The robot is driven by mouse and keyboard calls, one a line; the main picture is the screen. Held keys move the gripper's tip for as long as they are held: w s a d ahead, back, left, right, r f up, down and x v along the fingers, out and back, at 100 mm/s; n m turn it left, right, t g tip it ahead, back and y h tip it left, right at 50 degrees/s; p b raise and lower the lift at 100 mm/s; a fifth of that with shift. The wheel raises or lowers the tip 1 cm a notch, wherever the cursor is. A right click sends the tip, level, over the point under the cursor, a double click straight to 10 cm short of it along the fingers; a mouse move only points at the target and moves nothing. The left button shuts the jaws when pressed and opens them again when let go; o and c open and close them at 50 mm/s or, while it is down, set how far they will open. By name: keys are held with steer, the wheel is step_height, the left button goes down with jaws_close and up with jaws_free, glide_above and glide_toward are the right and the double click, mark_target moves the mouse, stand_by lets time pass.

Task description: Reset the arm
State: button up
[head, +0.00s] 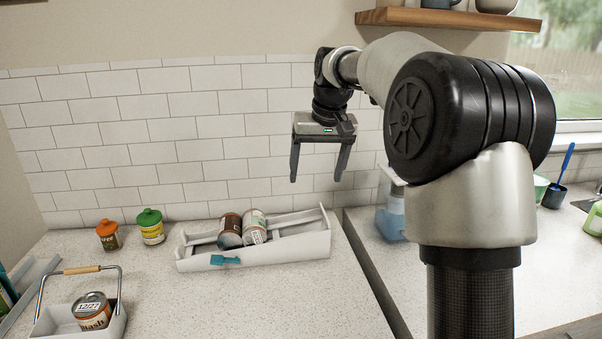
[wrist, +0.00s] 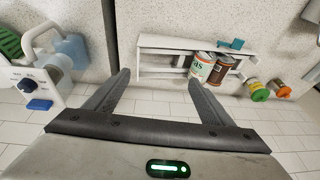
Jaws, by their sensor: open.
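My gripper (head: 318,178) is open and empty, with its fingers apart and pointing down. It hangs in the air in front of the tiled wall, above the white rack (head: 300,251) on the counter. In the wrist view the gripper (wrist: 158,82) shows with nothing between its fingers. The rack also shows in the wrist view (wrist: 165,42), beyond the fingertips. My arm is raised and bent in the right half of the head view.
Two cans (head: 229,231) (head: 254,227) lie in the rack. Orange (head: 108,236) and green-lidded (head: 151,230) jars stand left of it. A white caddy (head: 107,324) holding a can (head: 92,311) is front left. A wooden shelf (head: 440,18) hangs upper right. A blue bottle (head: 391,222) stands right.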

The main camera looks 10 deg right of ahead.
steer(key=s+a+r+p, duration=0.2)
steer(key=s+r, duration=0.4)
steer(key=s, duration=0.3)
steer(key=s+f+t+p, duration=0.2)
steer(key=s+p, duration=0.3)
steer(key=s, duration=2.1)
steer(key=shift+d+f+h+p, duration=0.15)
steer(key=shift+d+h+p, duration=0.2)
steer(key=shift+h+p, duration=0.05)
